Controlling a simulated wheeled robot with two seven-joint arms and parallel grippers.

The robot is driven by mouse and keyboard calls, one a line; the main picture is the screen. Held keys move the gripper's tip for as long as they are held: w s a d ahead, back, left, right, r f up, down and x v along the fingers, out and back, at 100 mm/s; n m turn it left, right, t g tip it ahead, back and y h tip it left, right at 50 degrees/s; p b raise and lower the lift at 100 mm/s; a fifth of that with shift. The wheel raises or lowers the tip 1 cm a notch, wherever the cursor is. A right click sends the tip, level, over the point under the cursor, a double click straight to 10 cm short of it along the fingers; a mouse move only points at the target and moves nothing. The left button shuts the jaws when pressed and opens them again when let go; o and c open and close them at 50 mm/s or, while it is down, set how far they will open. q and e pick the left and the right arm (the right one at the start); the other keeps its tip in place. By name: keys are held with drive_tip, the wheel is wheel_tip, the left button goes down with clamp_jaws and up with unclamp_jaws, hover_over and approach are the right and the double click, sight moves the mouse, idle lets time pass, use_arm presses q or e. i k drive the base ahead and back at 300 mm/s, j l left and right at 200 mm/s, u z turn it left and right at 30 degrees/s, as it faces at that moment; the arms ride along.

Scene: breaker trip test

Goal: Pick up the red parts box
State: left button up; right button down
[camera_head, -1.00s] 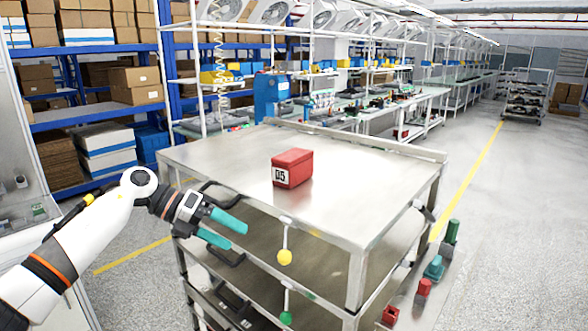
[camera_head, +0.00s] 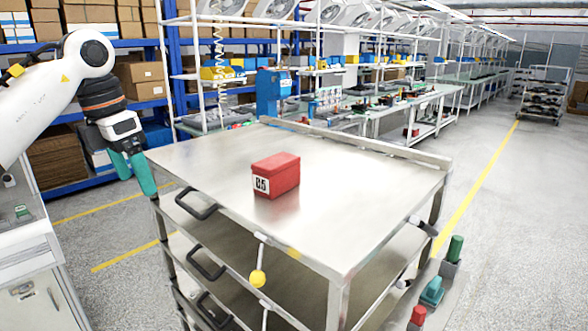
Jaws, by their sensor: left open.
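The red parts box (camera_head: 276,176) stands on the steel top of the cart (camera_head: 345,215), left of its middle, with a white label marked 05 on its front. My left gripper (camera_head: 143,180) has teal fingers that point down. It is open and empty, beside the cart's left corner and well to the left of the box. It is not touching the box. My right gripper is not in view.
The cart top is otherwise clear, with a raised rim at the back. Green and red parts (camera_head: 432,292) sit at the lower right. Blue shelving with cartons (camera_head: 140,80) stands behind.

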sight(274, 175)
drive_tip(key=i+l, duration=0.4)
drive_tip(key=l, duration=0.15)
drive_tip(key=i+l, duration=0.45)
drive_tip(key=l, duration=0.1)
